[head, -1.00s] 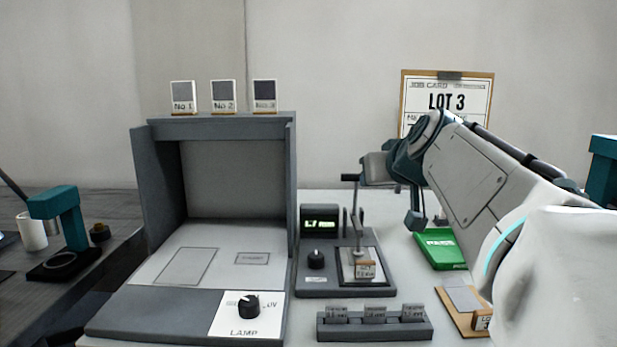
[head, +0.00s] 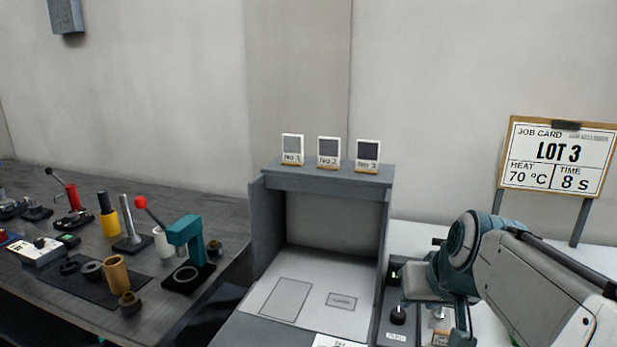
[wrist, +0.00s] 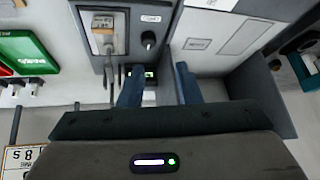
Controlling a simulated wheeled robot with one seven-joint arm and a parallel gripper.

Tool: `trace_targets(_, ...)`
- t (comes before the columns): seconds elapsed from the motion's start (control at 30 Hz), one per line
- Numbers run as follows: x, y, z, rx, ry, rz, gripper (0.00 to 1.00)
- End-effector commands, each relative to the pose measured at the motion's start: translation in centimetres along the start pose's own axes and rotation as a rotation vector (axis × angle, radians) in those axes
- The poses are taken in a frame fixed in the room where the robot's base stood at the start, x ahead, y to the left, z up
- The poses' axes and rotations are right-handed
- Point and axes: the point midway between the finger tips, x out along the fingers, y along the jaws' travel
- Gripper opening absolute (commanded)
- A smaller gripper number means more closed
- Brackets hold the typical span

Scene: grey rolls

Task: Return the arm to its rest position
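My arm reaches in from the right of the head view, with a pale forearm link and a teal joint. My gripper (wrist: 158,70) shows in the wrist view as two blue fingers held apart, with nothing between them. They hang over the bench near the measuring device (wrist: 118,18) and the grey light booth (wrist: 258,98). In the head view, the gripper's lower part covers much of the device, and its fingertips are not clear there.
The booth (head: 324,178) stands left of my arm, with several numbered cards on top. A job card (head: 556,158) reading LOT 3 stands behind the arm. A green box (wrist: 25,52) lies on the bench. A dark side bench (head: 60,300) at left holds tools.

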Motion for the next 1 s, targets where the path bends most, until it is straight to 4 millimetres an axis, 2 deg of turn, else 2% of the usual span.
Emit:
trace_targets(0.03,-1.8,-0.8,0.1,-0.007,-0.034,0.000,0.31)
trace_targets(0.2,-3.8,-2.3,2.9,-0.022,-0.152,0.018,0.31)
trace_targets(0.4,-5.9,-3.2,6.0,-0.040,-0.261,0.050,0.31)
trace_targets(0.63,-6.6,-3.3,7.8,-0.050,-0.313,0.072,0.31)
trace_targets(1.0,-6.5,-3.3,7.9,-0.049,-0.314,0.073,0.31)
